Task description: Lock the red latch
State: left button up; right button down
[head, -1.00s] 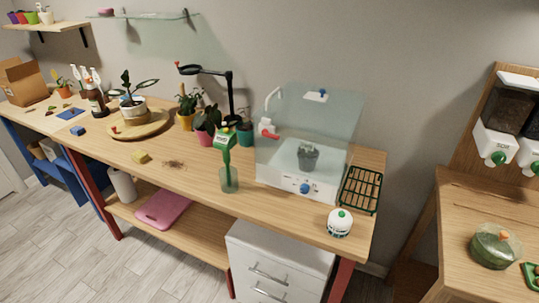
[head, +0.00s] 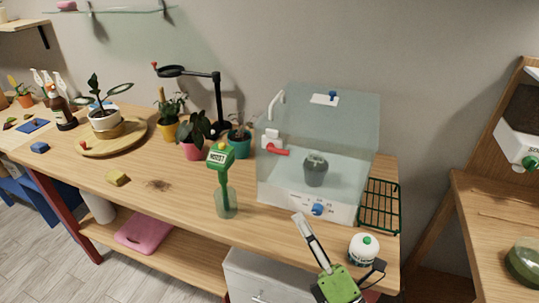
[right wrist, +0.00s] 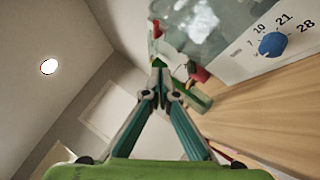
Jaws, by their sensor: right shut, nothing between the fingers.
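The red latch (head: 277,151) sits at the left side of a clear-walled box (head: 345,125) with a white base, below a white handle. In the right wrist view, a small red piece near the top may be this latch; I cannot tell. My right gripper (head: 298,217) is shut and empty, in front of the box's base and left of its blue dial (head: 318,209). It is below and apart from the latch. Its fingers meet in the right wrist view (right wrist: 159,66). My left gripper is not in view.

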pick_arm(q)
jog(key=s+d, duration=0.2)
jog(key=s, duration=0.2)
pick_arm(e)
jog(key=p, duration=0.3)
send_near(279, 150)
jog(key=a+f, duration=0.1)
jog(key=a, duration=0.2)
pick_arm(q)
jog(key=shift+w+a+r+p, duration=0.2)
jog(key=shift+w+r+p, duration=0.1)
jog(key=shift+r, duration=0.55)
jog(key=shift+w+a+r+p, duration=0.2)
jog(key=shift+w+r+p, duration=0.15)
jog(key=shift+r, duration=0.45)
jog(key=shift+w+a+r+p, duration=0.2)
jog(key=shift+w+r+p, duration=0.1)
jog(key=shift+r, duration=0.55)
pick_arm(e)
jog(key=shift+w+r, duration=0.35)
jog(key=shift+w, duration=0.4)
jog(key=shift+w+r, duration=0.3)
jog(key=shift+w, duration=0.4)
jog(key=shift+w+r, duration=0.35)
jog(key=shift+w, duration=0.4)
